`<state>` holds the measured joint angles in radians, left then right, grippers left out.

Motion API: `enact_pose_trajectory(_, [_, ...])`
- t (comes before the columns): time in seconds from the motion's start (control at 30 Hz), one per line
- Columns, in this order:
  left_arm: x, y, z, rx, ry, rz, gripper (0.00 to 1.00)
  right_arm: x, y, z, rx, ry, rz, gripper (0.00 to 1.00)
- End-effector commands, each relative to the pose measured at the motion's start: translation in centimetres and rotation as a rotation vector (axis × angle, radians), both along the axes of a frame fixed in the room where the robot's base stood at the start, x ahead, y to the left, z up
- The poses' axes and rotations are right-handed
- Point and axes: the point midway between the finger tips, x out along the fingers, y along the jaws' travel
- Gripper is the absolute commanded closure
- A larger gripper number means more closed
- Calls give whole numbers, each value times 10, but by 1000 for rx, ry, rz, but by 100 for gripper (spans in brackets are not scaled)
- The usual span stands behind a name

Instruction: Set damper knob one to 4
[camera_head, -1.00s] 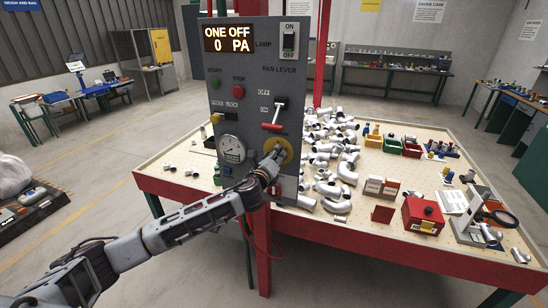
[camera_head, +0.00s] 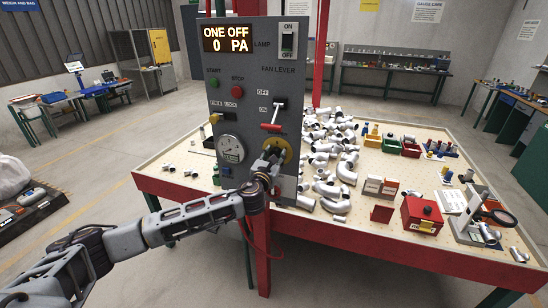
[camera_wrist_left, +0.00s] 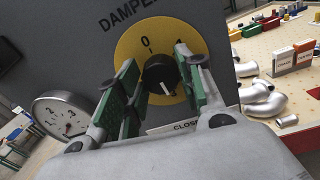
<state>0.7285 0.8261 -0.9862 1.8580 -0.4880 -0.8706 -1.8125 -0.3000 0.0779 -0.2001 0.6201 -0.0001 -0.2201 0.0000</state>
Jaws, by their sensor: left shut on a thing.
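My right gripper is out of view.
The grey control panel (camera_head: 238,117) shows ONE OFF, 0 PA. A red-handled fan lever (camera_head: 271,127) sits just above the dial, a pressure gauge (camera_head: 230,149) to its left. Pipe castings (camera_head: 333,189) and a red box (camera_head: 422,214) lie on the table to the right.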

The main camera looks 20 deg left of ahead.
Motion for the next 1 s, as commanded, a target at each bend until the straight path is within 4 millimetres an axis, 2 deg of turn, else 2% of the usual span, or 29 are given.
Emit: enact_pose_trajectory(1.0, [-1, -1, -7, 919, -25, -3, 87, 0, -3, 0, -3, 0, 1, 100])
